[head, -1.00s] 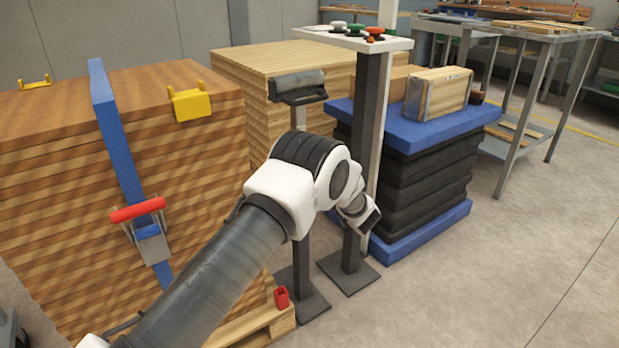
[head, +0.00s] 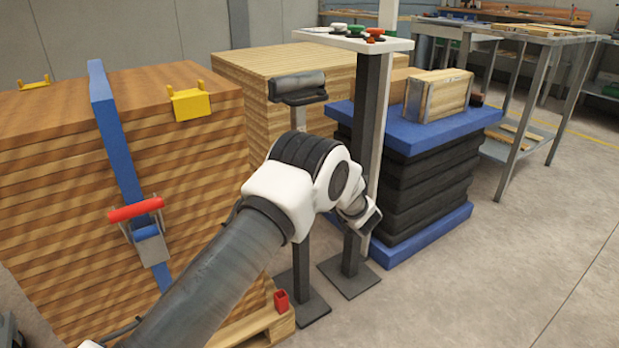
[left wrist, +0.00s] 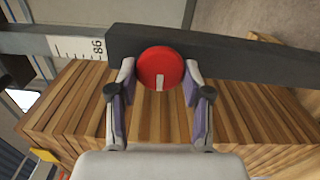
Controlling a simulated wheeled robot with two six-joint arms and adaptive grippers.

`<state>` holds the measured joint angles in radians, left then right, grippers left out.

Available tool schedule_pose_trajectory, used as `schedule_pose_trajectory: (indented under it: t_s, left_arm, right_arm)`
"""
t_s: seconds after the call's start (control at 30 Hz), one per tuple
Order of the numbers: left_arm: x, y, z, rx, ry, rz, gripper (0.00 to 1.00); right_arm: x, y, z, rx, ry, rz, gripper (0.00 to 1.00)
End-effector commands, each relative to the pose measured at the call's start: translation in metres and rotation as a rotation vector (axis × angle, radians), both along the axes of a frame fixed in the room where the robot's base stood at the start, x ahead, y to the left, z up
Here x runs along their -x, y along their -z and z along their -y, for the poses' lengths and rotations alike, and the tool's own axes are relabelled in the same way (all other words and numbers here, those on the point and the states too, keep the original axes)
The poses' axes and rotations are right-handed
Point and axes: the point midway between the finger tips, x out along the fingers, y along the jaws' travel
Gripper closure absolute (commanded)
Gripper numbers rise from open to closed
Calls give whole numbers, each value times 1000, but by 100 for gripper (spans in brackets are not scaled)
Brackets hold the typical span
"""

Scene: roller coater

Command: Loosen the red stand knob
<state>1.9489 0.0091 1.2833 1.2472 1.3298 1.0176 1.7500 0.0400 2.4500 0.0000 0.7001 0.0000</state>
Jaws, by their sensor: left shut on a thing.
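The red stand knob (left wrist: 160,64) is a round disc with a short pale mark at its lower edge, set against a dark stand bar (left wrist: 230,57) in the left wrist view. My left gripper (left wrist: 159,80) has one finger on each side of the knob and is shut on it. In the head view my left arm reaches in from the lower left toward the dark stand posts; the knob cannot be made out there. My right gripper is not in view.
A strapped timber stack (head: 60,200) stands at left, with a red-handled buckle (head: 137,209). A blue lift table (head: 400,130) carries a wooden block (head: 440,95). Open floor lies at right.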

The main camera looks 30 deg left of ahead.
Motion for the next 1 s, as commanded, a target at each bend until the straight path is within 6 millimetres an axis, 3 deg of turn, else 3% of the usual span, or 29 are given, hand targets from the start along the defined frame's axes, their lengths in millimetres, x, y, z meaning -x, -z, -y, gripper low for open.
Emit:
schedule_pose_trajectory:
  t_s: [0.03, 0.1, 0.47, 0.57, 0.8, 1.0]
  left_arm:
    - [0, 0, 0, 0, 0, 0, 47]
    - [0, 0, 0, 0, 0, 0, 28]
    - [1, 0, 4, 0, 1, -1, 28]
    - [5, 0, 17, -1, 4, -3, 28]
    - [28, 0, 73, -2, 6, -2, 28]
    - [43, 0, 106, -1, 2, 0, 28]
  right_arm:
    - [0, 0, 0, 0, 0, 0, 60]
    - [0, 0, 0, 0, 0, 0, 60]
    - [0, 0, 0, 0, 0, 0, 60]
    - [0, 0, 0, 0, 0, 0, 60]
    - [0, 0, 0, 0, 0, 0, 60]
    - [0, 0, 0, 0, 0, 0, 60]
